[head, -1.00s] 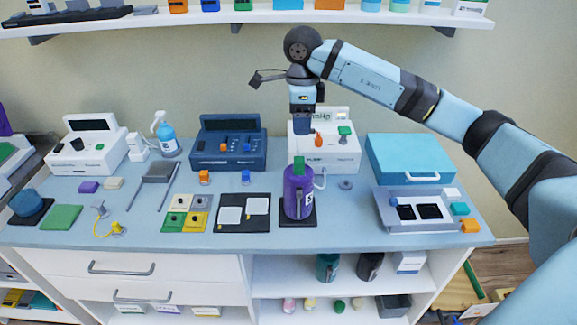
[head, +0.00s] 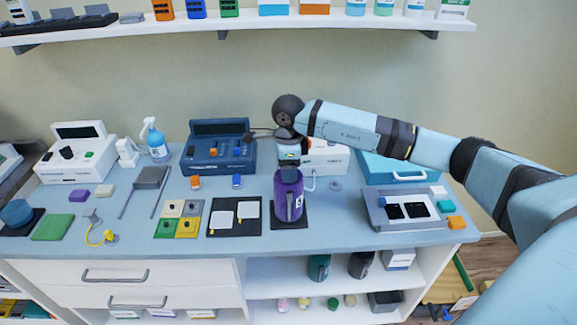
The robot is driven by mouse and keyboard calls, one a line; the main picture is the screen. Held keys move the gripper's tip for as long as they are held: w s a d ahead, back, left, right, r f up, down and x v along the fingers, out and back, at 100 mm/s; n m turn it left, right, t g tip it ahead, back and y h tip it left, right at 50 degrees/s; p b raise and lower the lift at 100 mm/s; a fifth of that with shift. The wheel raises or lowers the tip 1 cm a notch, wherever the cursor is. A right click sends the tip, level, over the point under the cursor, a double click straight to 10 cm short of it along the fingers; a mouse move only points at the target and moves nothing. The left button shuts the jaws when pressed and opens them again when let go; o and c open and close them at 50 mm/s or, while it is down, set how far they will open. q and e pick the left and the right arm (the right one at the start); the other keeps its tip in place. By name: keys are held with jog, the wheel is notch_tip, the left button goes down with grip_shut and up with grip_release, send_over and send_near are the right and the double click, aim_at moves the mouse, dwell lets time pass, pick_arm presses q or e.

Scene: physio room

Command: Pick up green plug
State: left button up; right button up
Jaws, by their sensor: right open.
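My right gripper (head: 289,164) points down just above the purple bottle (head: 288,200), which stands upright on a dark mat. The gripper is open, though its fingertips are hard to make out. The white device (head: 326,158) behind it is partly covered by my right arm. No green plug is visible now; the green plug seen earlier on this device's top is hidden behind my arm. The green piece on top of the purple bottle is also hidden now. My left gripper is not in view.
A blue device (head: 219,150) stands left of the gripper, with an orange plug (head: 195,182) and a blue plug (head: 237,181) in front. A teal case (head: 403,174) and a grey tray (head: 377,218) are at the right. A shelf (head: 240,27) runs above.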

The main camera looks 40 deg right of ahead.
jog(key=c, duration=0.8)
jog(key=shift+r, duration=0.15)
